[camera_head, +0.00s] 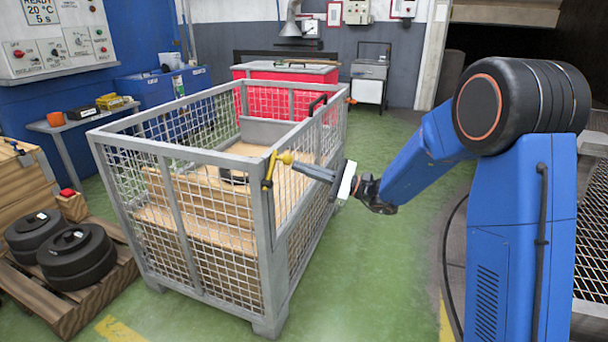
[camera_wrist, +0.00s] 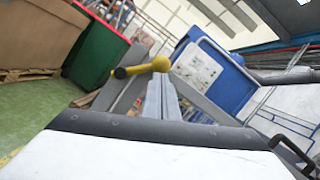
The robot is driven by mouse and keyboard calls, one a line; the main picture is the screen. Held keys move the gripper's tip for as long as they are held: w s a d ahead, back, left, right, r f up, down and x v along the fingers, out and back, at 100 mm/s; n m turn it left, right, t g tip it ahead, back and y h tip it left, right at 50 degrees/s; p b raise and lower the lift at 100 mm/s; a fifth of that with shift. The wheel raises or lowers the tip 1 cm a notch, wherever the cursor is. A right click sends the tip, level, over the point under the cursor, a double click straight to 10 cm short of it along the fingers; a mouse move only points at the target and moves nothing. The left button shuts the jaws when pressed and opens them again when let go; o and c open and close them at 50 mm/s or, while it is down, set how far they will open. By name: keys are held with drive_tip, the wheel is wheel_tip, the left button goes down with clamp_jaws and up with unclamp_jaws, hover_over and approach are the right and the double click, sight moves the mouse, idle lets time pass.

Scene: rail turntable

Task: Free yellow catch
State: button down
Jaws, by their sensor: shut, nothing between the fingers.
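The yellow catch (camera_head: 267,172) sits on the near right corner post of the grey mesh cage (camera_head: 270,262). Its arm ends in a round yellow knob and points right, toward my gripper. In the wrist view the catch (camera_wrist: 133,71) lies just beyond my fingertips, with the knob at its right end. My gripper (camera_head: 297,164) is shut and empty, reaching in from the right at the knob's height. The fingers also show in the wrist view (camera_wrist: 161,88), closed together right below the knob. I cannot tell whether they touch it.
The cage holds wooden boards (camera_head: 200,225) and a grey bin (camera_head: 265,132). A pallet (camera_head: 62,308) with black round weights (camera_head: 75,257) stands at the left. A red crate (camera_head: 285,75) is behind the cage. The green floor right of the cage is clear.

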drive_tip(key=s+a+r+n+g+h, duration=0.1)
drive_tip(key=s+r+n+g, duration=0.2)
drive_tip(key=n, duration=0.7)
drive_tip(key=shift+s+a+r+n+h, duration=0.35)
drive_tip(key=shift+s+r, duration=0.25)
drive_tip(key=shift+s, duration=0.3)
drive_tip(key=shift+s+a, duration=0.1)
drive_tip(key=shift+s, duration=0.05)
drive_tip(key=w+d+f, duration=0.1)
drive_tip(key=w+d, duration=0.1)
drive_tip(key=d, duration=1.1)
drive_tip(key=shift+w+f, duration=0.1)
